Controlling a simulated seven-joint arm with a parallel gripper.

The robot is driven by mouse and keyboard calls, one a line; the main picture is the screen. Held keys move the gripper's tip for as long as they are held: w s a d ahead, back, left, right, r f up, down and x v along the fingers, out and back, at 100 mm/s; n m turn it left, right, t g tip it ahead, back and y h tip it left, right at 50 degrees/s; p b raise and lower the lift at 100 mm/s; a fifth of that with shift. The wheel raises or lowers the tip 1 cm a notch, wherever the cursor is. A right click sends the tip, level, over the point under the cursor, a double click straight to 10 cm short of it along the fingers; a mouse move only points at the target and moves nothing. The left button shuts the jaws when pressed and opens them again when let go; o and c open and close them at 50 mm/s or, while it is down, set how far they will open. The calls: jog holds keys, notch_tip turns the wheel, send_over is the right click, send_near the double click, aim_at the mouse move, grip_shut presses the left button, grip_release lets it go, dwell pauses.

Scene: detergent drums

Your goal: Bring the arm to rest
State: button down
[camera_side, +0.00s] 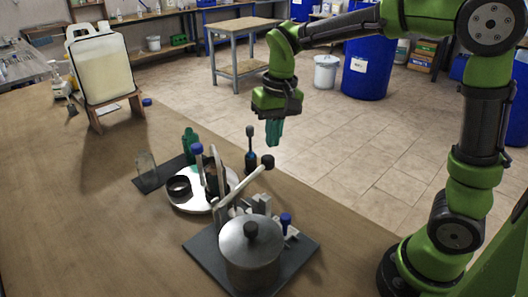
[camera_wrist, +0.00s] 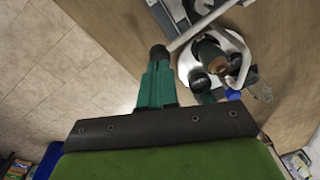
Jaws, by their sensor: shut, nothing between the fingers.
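My gripper (camera_side: 274,133) hangs from the green arm with its teal fingers pointing down, above and behind the table's far edge. The fingers are shut together with nothing between them. In the wrist view the teal gripper fingers (camera_wrist: 158,72) also sit closed against each other. No object touches the gripper in the side view. In the wrist view a dark round knob overlaps the fingertips, and I cannot tell its distance there.
A grey metal pot (camera_side: 250,262) stands on a dark board (camera_side: 203,252). A white round tray (camera_side: 190,205) holds several items. A canister (camera_side: 103,68) sits on a wooden stand. The table (camera_side: 60,200) is clear at front left.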

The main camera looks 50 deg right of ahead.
jog(key=s+r+t, duration=0.1)
jog(key=s+t, duration=0.2)
jog(key=s, duration=0.4)
jog(key=s+r+t+y, duration=0.1)
jog(key=s+r+t, duration=0.1)
jog(key=s, duration=0.5)
jog(key=shift+s+d+r+n+t+y, duration=0.3)
jog(key=shift+n+t, duration=0.1)
jog(key=shift+t, duration=0.3)
